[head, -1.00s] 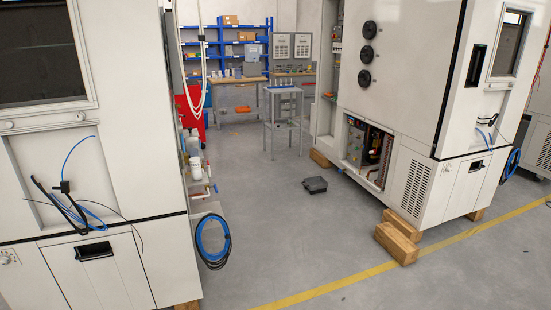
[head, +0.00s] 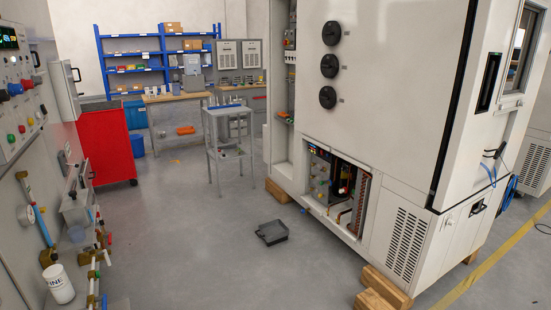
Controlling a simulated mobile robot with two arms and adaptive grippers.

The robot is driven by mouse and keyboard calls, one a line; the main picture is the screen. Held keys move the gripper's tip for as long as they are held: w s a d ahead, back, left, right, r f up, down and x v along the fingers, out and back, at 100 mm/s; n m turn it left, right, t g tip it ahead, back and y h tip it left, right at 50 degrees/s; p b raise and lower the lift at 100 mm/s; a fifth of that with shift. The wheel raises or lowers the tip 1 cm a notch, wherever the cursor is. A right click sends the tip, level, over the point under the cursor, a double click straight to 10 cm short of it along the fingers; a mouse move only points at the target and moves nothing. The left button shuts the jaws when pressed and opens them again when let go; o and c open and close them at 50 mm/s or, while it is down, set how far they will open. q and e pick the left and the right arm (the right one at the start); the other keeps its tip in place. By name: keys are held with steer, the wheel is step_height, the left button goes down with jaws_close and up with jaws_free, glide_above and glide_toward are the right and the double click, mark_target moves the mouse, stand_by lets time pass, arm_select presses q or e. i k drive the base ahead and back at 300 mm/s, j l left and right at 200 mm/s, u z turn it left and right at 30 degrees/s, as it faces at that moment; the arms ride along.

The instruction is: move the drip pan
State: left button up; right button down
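In the head view a dark grey shallow drip pan (head: 271,232) lies on the concrete floor. It is in front of the open lower bay of the large white test chamber on the right, with a gap of floor between them. A small dark part sticks out at its left side. Neither of my grippers is in view.
The white chamber (head: 385,120) stands on wooden blocks (head: 381,289) that jut onto the floor. A grey metal cart (head: 229,140) stands behind the pan. A red cabinet (head: 106,145) and a panel with valves and a white container (head: 58,285) line the left. Floor between is clear.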

mark_target(274, 232)
steer(key=i, duration=2.35)
